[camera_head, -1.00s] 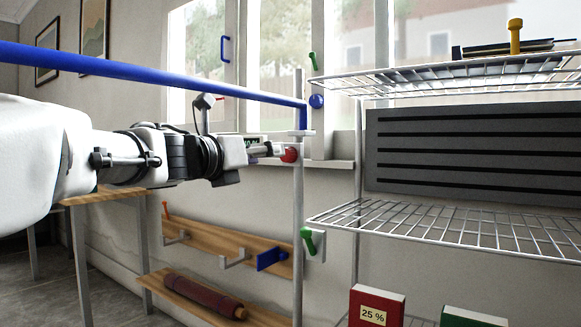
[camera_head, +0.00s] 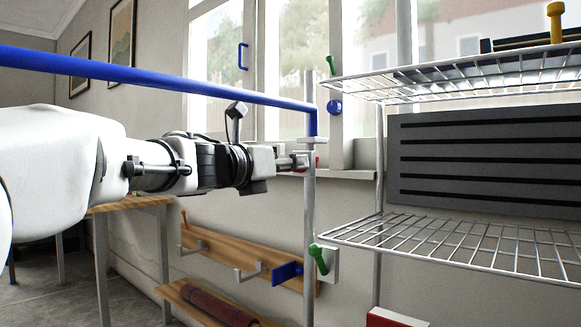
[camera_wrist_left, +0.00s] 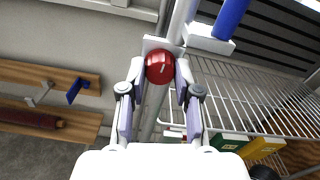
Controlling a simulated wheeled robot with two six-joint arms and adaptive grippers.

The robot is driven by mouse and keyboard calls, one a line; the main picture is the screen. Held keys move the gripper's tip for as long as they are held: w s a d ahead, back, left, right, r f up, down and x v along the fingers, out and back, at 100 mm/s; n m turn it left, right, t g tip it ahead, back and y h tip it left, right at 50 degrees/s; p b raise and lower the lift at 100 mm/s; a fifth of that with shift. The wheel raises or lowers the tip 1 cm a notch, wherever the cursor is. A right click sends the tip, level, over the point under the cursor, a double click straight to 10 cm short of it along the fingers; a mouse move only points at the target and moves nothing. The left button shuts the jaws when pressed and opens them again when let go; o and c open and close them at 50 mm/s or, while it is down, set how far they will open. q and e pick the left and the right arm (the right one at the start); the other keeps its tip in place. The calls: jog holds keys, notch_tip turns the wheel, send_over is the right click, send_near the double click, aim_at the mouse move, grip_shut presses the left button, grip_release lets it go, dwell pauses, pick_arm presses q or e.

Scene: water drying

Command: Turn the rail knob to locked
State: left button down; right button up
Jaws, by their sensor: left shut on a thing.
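The round red rail knob (camera_wrist_left: 159,67) sits on a white plate by the grey post (camera_head: 308,215). A short pale mark on its face slants toward the upper right in the wrist view. In the head view only a sliver of red (camera_head: 317,162) shows behind my fingers. My left gripper (camera_head: 299,161) is at the knob, just below the end of the blue rail (camera_head: 150,79). In the wrist view its two fingers (camera_wrist_left: 159,76) are on either side of the knob, shut on it. My right gripper is not in view.
A wire shelf rack (camera_head: 440,240) stands right of the post, with a grey slotted panel (camera_head: 480,155) behind. Below are a green handle (camera_head: 318,258) and a wooden hook board (camera_head: 225,252). A window is behind the rail.

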pick_arm(q)
jog(key=m+b, duration=0.1)
jog(key=m, duration=0.2)
jog(key=shift+f+m, duration=0.1)
jog(key=shift+m, duration=0.2)
jog(key=c, duration=0.8)
grip_release()
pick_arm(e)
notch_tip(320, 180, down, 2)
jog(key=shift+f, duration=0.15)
